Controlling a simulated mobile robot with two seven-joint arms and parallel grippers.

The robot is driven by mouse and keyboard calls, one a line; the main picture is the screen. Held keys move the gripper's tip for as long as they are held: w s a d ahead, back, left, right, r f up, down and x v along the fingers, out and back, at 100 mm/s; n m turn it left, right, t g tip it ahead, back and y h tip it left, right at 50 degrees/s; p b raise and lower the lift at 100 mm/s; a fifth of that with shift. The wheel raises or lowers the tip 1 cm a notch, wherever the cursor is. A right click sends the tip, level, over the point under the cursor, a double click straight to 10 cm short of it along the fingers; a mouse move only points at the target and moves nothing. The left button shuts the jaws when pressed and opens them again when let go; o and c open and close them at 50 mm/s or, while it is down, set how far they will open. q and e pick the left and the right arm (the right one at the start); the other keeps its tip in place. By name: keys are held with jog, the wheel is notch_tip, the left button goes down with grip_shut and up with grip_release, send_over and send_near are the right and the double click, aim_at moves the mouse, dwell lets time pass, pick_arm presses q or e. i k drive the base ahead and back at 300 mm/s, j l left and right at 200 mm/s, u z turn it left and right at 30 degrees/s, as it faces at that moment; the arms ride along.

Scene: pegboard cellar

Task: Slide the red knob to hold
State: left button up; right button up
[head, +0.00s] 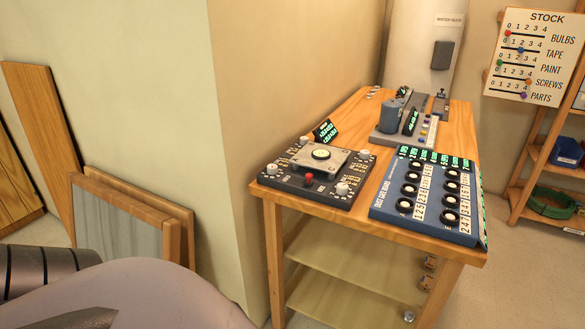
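A red knob (307,178) stands at the front of a dark control panel (330,201) on the left part of the wooden workbench. White knobs sit near the panel's corners, and a raised light plate with a round yellowish dial (321,154) is in its middle. A red bead (508,33) is also on the top row of the STOCK board (490,83) on the wall. I cannot read a hold mark at either red piece.
The workbench (360,116) carries a blue board (387,205) with several black knobs and a grey device (391,141) at the back. A wall corner (225,130) stands left of the bench. Framed panels (110,228) lean there. Shelves (540,180) stand at the right.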

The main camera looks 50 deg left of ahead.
aim_at(308, 177)
jog(key=u, duration=1.3)
